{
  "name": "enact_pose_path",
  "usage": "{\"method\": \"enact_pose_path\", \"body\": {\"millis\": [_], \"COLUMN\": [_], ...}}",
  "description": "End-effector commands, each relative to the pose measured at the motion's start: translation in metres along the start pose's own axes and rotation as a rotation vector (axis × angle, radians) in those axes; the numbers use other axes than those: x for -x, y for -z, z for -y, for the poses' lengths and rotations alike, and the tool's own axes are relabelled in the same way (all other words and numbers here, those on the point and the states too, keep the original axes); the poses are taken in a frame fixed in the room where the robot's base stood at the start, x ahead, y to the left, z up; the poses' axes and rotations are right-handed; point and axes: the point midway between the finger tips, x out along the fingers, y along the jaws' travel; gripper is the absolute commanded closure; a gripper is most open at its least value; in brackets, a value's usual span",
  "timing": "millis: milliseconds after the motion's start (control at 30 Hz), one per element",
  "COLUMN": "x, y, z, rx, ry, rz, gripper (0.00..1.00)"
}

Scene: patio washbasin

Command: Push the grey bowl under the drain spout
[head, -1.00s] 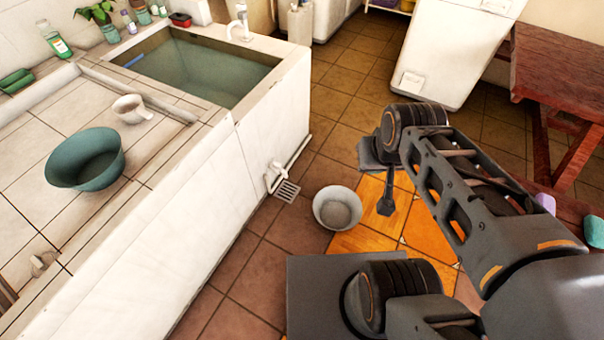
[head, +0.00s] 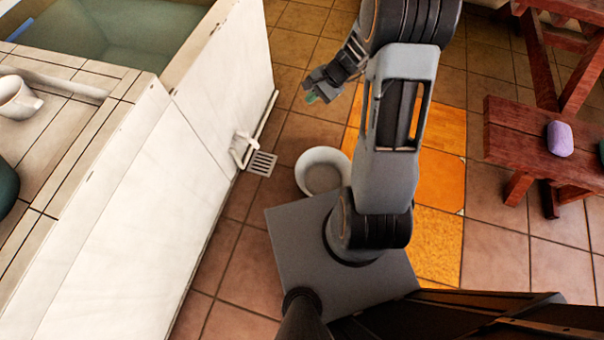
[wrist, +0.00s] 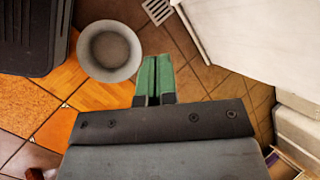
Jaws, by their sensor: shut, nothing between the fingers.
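The grey bowl (head: 318,180) stands upright on the floor tiles, right of the drain grate (head: 262,163) and apart from it. The white drain spout (head: 240,150) comes out of the basin wall just left of the grate. My arm covers the bowl's right edge in the head view. My gripper (head: 312,98) is beyond the bowl, farther from my base, shut and empty. In the wrist view its green fingers (wrist: 154,72) are together, with the bowl (wrist: 110,50) left of them and the grate (wrist: 157,10) at the top edge.
The white basin wall (head: 130,220) bounds the left side. Orange mats (head: 435,180) lie right of the bowl. A red wooden bench (head: 510,140) with a purple soap (head: 560,139) stands at right. Bare tiles lie between bowl and grate.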

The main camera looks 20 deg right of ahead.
Motion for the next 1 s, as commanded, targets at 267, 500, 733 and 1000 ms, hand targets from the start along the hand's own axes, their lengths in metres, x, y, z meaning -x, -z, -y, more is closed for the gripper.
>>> {"method": "enact_pose_path", "body": {"millis": [267,500,733,1000], "x": [-0.195,-0.302,-0.350,-0.387], "y": [0.139,0.192,0.207,0.211], "z": [-0.115,-0.203,-0.245,-0.245], "rx": [-0.573,-0.920,-1.075,-1.102], "ry": [0.169,0.262,0.298,0.302], "rz": [0.082,0.094,0.091,0.091], "gripper": [1.00,1.00,1.00,1.00]}}
